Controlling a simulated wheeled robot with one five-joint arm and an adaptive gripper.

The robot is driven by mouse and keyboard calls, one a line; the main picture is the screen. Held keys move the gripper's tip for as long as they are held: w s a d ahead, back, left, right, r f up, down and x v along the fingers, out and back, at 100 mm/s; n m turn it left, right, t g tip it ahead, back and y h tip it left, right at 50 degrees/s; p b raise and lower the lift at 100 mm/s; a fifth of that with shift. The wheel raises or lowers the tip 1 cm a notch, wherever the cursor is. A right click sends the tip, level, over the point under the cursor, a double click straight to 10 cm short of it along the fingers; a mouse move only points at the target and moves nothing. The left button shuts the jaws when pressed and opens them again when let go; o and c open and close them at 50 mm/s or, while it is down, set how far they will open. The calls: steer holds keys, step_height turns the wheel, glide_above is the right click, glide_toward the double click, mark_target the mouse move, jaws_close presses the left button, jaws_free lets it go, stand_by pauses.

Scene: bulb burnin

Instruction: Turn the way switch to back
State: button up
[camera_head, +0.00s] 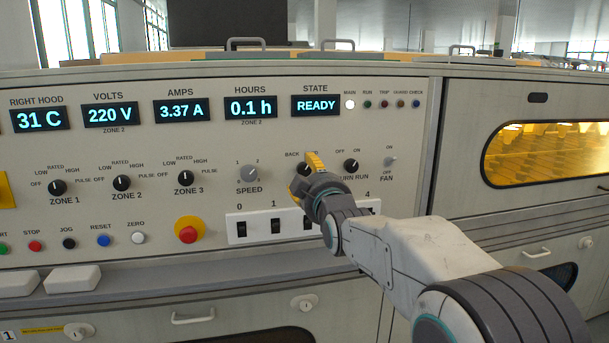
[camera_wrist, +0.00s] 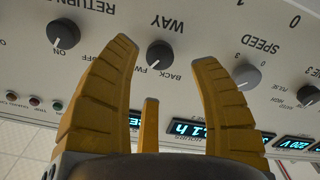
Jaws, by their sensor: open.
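The way switch is a black round knob (camera_wrist: 160,55) on the panel, seen upside down in the wrist view under the label WAY. Its white pointer line appears to point to the FWD side, away from BACK. In the head view the knob (camera_head: 303,169) is mostly hidden by my gripper, with the BACK label showing to its upper left. My gripper (camera_wrist: 164,51) is open, its yellow fingers on either side of the knob in the picture. In the head view my gripper (camera_head: 307,174) is in front of the switch. I cannot tell whether the fingers touch it.
The grey speed knob (camera_head: 249,173) is to the left of the switch, and the black burn run knob (camera_head: 351,166) to its right. A row of black rocker switches (camera_head: 275,226) is just below. A red emergency button (camera_head: 188,234) sits lower left.

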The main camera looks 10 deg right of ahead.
mark_target(305, 170)
steer(key=shift+w, duration=2.6)
jaws_close()
